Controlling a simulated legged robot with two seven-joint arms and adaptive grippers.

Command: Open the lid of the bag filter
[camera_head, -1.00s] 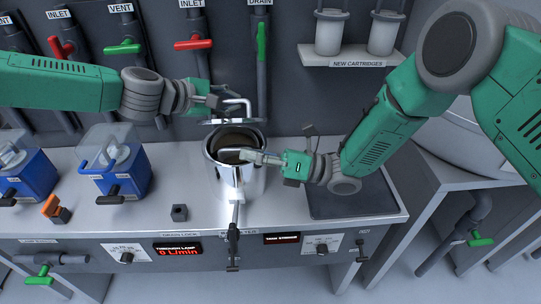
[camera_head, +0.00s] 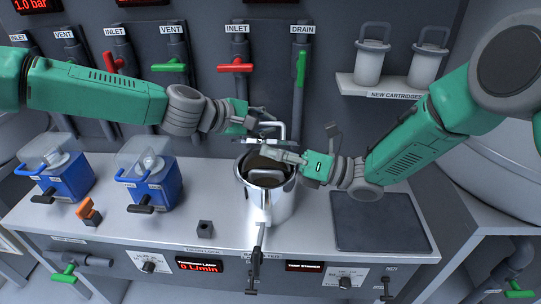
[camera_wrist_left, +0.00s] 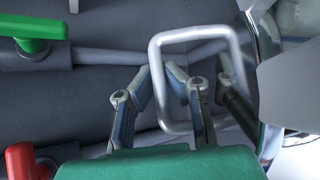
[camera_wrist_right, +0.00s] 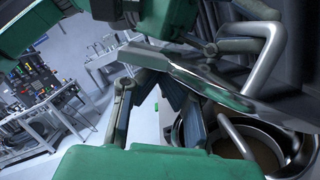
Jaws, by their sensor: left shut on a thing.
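The bag filter (camera_head: 282,198) is a shiny metal pot on the bench, with its mouth open. Its lid (camera_head: 262,141) stands raised at the back of the mouth and carries a bent bar handle (camera_head: 283,131). My left gripper (camera_head: 262,122) is shut on this handle; in the left wrist view one bar of the handle loop (camera_wrist_left: 188,35) passes between the fingers. My right gripper (camera_head: 280,156) is over the mouth, close under the lid. The right wrist view shows its fingertips by the lid's edge (camera_wrist_right: 180,72); their gap is unclear. A curved handle (camera_wrist_right: 237,142) shows inside the pot.
Two blue units with clear covers (camera_head: 155,180) stand to the left, beside a small orange part (camera_head: 88,212). Pipes with red and green valve handles (camera_head: 236,68) line the wall. A cartridge shelf (camera_head: 380,87) and a dark mat (camera_head: 380,222) are to the right.

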